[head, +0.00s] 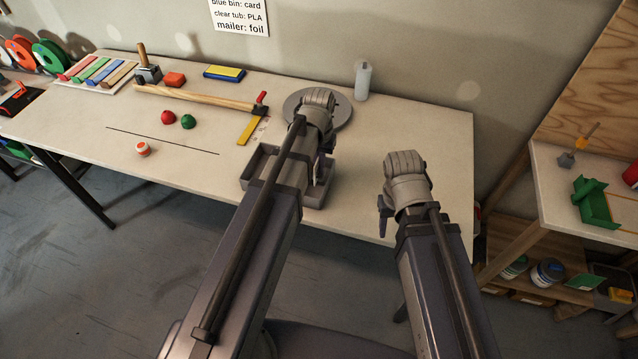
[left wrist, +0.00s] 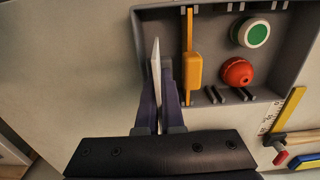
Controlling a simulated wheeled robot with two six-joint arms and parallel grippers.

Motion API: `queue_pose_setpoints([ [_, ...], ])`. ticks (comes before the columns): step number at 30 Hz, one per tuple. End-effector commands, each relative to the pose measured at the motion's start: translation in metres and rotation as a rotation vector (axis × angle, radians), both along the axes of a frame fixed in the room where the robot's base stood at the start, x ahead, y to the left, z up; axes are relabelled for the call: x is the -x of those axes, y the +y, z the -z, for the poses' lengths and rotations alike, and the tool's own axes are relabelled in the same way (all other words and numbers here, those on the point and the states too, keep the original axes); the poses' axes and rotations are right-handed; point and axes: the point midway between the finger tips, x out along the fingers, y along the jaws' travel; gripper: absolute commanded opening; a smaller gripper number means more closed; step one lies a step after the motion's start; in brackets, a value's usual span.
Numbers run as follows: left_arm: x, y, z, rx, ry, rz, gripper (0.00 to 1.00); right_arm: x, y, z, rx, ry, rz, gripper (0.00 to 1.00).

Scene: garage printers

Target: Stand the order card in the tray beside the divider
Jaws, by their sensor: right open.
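The grey tray (head: 247,180) stands near the table's front edge, partly hidden by my left arm; it also shows in the left wrist view (left wrist: 270,88). An orange-yellow upright piece, apparently the divider (left wrist: 188,40), stands in it. The white order card (left wrist: 156,65) is seen edge-on between the fingers of my left gripper (left wrist: 158,98). The gripper is shut on it, over the tray's left end in the wrist view, left of the divider. Whether the card touches the tray floor cannot be told. My right gripper (head: 384,220) is open and empty over the table's front right.
The table's right side is clear.

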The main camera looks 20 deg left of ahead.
Motion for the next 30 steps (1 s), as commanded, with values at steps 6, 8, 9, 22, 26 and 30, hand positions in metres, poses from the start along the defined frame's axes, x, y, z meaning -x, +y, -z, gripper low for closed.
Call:
queue_pose_setpoints([
  [6, 0.000, 0.000, 0.007, 0.000, 0.000, 0.000, 0.00, 0.000, 0.000, 0.007, 0.000, 0.000, 0.000, 0.50],
  [8, 0.000, 0.000, 0.010, 0.000, 0.000, 0.000, 0.00, 0.000, 0.000, 0.010, 0.000, 0.000, 0.000, 0.50],
  [9, 0.000, 0.000, 0.013, 0.000, 0.000, 0.000, 0.00, 0.000, 0.000, 0.013, 0.000, 0.000, 0.000, 0.50],
  [22, 0.000, 0.000, 0.045, 0.000, 0.000, 0.001, 0.00, 0.000, 0.000, 0.045, 0.000, 0.000, 0.000, 0.50],
  [26, 0.000, 0.000, 0.044, 0.000, 0.000, 0.001, 0.00, 0.000, 0.000, 0.044, 0.000, 0.000, 0.000, 0.50],
  [30, 0.000, 0.000, 0.048, 0.000, 0.000, 0.001, 0.00, 0.000, 0.000, 0.048, 0.000, 0.000, 0.000, 0.50],
])
